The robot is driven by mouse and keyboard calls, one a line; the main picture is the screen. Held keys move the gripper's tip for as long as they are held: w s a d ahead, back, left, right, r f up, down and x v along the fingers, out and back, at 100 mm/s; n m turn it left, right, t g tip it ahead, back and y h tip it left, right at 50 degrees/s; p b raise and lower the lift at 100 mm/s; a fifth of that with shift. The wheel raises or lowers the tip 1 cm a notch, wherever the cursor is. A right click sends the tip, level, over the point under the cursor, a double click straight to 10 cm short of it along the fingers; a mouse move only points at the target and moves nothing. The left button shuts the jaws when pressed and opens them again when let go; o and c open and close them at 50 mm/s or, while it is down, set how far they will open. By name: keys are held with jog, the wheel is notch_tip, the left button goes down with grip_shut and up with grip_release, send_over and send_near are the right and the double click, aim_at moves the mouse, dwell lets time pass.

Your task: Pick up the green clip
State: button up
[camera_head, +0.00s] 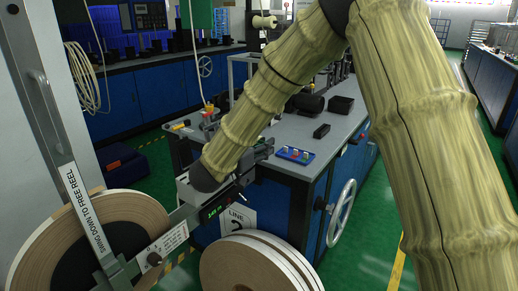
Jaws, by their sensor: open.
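I cannot pick out the green clip for certain. A small blue tray (295,155) on the grey bench top holds several small coloured pieces, too small to tell apart.
The grey bench (335,120) with blue sides carries black bins (341,105) and a small black block (321,131). A white handwheel (341,212) sticks out at its right. Large tape reels (150,213) stand at the lower left. Green floor is open between bench and arm.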

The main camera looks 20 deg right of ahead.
jog(key=shift+c, duration=0.4)
jog(key=c, duration=0.9)
jog(key=shift+r, duration=0.15)
